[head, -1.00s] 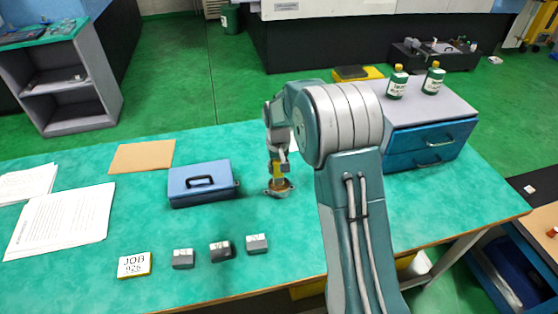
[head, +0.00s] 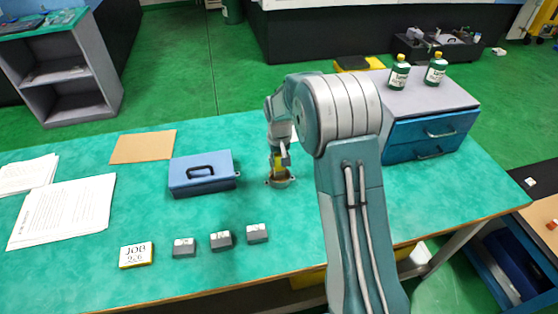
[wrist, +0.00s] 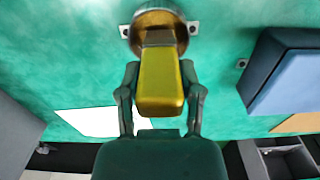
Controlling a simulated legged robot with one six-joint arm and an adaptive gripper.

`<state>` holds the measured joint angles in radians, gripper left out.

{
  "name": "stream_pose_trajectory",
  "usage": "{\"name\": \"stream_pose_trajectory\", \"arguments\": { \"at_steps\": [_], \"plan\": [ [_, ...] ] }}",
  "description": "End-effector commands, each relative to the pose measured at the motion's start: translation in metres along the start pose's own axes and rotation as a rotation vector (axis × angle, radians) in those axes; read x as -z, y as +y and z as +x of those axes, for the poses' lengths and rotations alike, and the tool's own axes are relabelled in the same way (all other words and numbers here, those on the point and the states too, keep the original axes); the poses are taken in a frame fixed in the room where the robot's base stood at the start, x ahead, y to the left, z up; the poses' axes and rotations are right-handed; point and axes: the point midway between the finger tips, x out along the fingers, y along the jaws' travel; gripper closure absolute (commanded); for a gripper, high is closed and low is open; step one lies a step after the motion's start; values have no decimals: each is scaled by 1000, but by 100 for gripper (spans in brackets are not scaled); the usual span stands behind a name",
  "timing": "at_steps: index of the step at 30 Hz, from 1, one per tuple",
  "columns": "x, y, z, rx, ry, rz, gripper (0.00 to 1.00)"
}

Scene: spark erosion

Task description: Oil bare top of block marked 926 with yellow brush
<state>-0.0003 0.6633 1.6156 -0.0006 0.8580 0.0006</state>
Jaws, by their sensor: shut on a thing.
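My gripper (head: 279,158) is shut on the yellow brush (wrist: 160,82), whose yellow handle points up between the fingers. The brush's lower end is at the round metal dish (head: 282,182), and in the wrist view it overlaps the dish (wrist: 158,16). The bristle tips are hidden, so I cannot tell how deep they sit. Three small grey blocks stand in a row near the front edge: a left block (head: 184,252), a middle block (head: 221,244) and a right block (head: 257,237). Their light top marks are too small to read. A card (head: 136,255) reads JOB 926.
A blue box with a black handle (head: 202,180) stands just left of the dish. A brown sheet (head: 143,147) and white papers (head: 65,212) lie at the left. A drawer unit (head: 432,105) with two green bottles stands at the right. The mat between dish and blocks is clear.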

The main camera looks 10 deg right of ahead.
Motion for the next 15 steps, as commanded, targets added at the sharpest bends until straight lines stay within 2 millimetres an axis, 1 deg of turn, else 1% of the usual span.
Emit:
{"name": "stream_pose_trajectory", "arguments": {
  "at_steps": [15],
  "plan": [
    [0,0,5,0,0,0,100]
  ]
}}
